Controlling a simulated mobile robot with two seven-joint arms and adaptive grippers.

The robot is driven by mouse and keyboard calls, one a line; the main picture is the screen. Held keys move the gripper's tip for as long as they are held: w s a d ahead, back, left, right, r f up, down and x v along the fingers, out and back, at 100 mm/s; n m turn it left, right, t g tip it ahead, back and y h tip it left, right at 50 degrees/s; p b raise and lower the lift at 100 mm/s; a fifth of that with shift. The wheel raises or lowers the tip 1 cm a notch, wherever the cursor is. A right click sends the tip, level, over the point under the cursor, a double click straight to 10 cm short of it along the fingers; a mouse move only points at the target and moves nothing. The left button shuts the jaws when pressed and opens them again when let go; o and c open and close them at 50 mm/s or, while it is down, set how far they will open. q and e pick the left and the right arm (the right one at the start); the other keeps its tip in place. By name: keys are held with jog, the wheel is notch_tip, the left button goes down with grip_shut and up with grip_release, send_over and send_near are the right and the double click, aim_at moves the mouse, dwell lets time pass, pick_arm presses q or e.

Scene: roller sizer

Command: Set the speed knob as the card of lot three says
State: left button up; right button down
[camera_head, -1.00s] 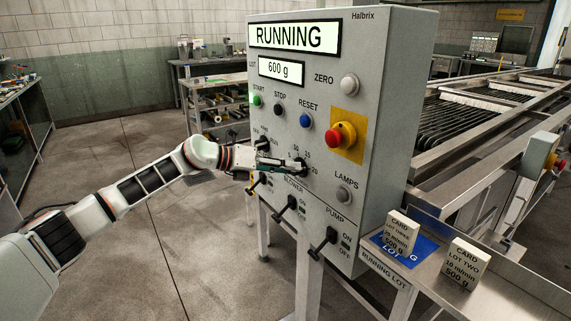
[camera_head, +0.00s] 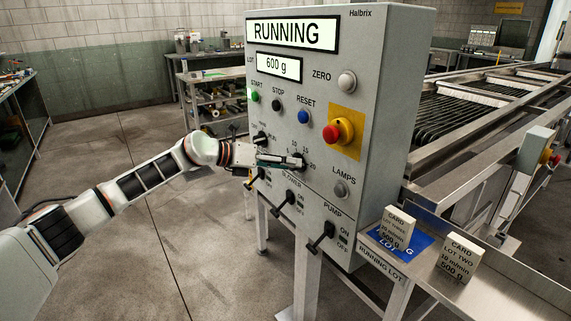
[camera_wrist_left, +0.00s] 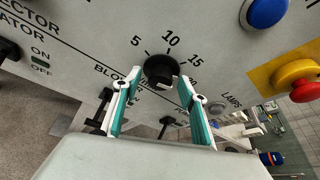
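The speed knob (camera_head: 298,161) is a black knob on the grey control panel, with 5, 10, 15 and 20 around it. In the left wrist view the knob (camera_wrist_left: 161,70) lies just beyond and between my fingertips; I cannot tell which number it points to. My left gripper (camera_head: 291,160) is open at the knob, one finger towards each side (camera_wrist_left: 159,78), with no clear grip on it. The lot three card (camera_head: 396,228) stands on the blue running-lot mat (camera_head: 420,243); its speed line is too small to read surely. My right gripper is not in view.
The panel display (camera_head: 293,34) reads RUNNING, and the lot display (camera_head: 279,67) 600 g. A red emergency button (camera_head: 338,131) and blue reset button (camera_head: 302,132) are above the knob. Black switches (camera_head: 321,236) are below. The lot two card (camera_head: 460,258) stands to the right.

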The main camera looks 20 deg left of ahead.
pick_arm(q)
jog(key=v, duration=1.2)
dwell(0.3)
jog(key=s+d+f+n+t+h, duration=0.2)
jog(key=s+d+f+n, duration=0.2)
jog(key=d+f+n, duration=0.35)
jog(key=s+d+f+n+t+h, duration=0.1)
jog(key=s+d+f+n+t, duration=0.1)
jog(key=s+d+f+n, duration=0.5)
jog(key=s+a+f+n+g+y, duration=0.1)
jog(key=s+f+n+y, duration=0.4)
jog(key=s+f+n, duration=0.5)
jog(key=s+a+f+n+g+y+p, duration=0.1)
jog(key=s+f+n+y, duration=0.5)
jog(key=s+f+n, duration=0.5)
jog(key=s+f, duration=0.4)
jog(key=f, duration=0.4)
jog(key=shift+s+a+g, duration=0.25)
jog(key=shift+a+g, duration=0.15)
